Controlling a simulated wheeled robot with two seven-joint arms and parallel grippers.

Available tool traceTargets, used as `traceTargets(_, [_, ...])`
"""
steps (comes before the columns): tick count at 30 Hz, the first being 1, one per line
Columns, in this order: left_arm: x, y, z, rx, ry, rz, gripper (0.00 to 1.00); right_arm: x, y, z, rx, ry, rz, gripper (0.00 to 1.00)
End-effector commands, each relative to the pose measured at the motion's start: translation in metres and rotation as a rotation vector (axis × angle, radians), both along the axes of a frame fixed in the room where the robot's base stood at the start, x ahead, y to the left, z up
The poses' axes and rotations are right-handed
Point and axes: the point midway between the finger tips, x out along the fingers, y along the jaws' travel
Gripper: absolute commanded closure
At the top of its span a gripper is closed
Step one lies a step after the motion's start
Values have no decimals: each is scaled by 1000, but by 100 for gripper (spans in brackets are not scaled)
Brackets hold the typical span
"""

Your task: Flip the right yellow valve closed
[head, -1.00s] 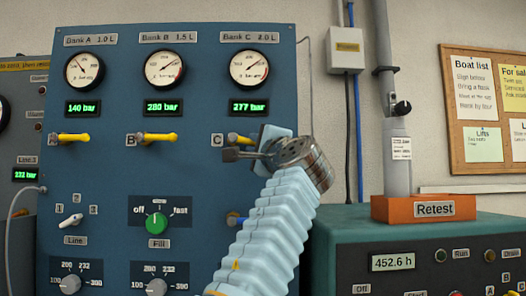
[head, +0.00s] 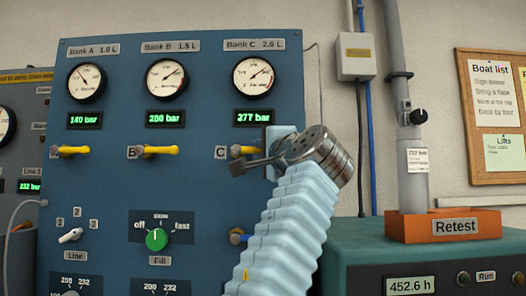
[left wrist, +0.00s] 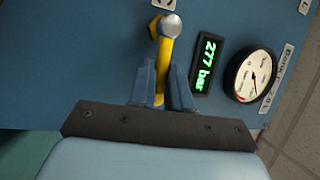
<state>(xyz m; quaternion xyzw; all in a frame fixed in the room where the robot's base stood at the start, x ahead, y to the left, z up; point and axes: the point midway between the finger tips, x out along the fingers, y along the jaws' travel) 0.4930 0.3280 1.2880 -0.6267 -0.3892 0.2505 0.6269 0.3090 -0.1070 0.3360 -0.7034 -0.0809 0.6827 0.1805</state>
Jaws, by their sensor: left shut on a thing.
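The right yellow valve (head: 240,151), under Bank C, shows as a short stretch of yellow handle beside the C label. My left gripper (head: 266,160) is at this valve and hides most of its handle. In the left wrist view the yellow handle (left wrist: 165,50), with a round silver end, stands between the two blue fingers of the left gripper (left wrist: 164,80), which is shut on it. The Bank C display (head: 254,117) reads 277 bar. My right gripper is not in view.
Yellow valves A (head: 73,151) and B (head: 157,150) lie sideways to the left on the blue panel (head: 110,190). The green Fill knob (head: 157,239) is below. An orange Retest holder (head: 440,227) with a grey cylinder (head: 413,180) stands on the green bench unit at right.

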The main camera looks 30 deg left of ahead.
Motion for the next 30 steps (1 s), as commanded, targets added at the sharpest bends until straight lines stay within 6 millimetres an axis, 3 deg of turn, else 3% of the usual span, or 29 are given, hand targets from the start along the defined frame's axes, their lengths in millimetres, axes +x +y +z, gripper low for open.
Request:
traceTargets(1, [-1, 1, 0, -3, -1, 2, 100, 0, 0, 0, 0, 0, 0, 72])
traceTargets(2, [-1, 1, 0, -3, -1, 2, 78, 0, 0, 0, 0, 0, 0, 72])
traceTargets(6, [0, 1, 0, -2, 0, 2, 57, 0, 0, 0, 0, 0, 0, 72])
traceTargets(17, [-3, -4, -2, 1, -1, -1, 57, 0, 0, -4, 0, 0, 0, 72])
traceTargets(20, [-10, -16, -7, 1, -1, -2, 57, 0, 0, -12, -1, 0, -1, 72])
traceTargets(30, [-56, -81, -21, 2, -2, -3, 57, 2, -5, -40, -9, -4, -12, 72])
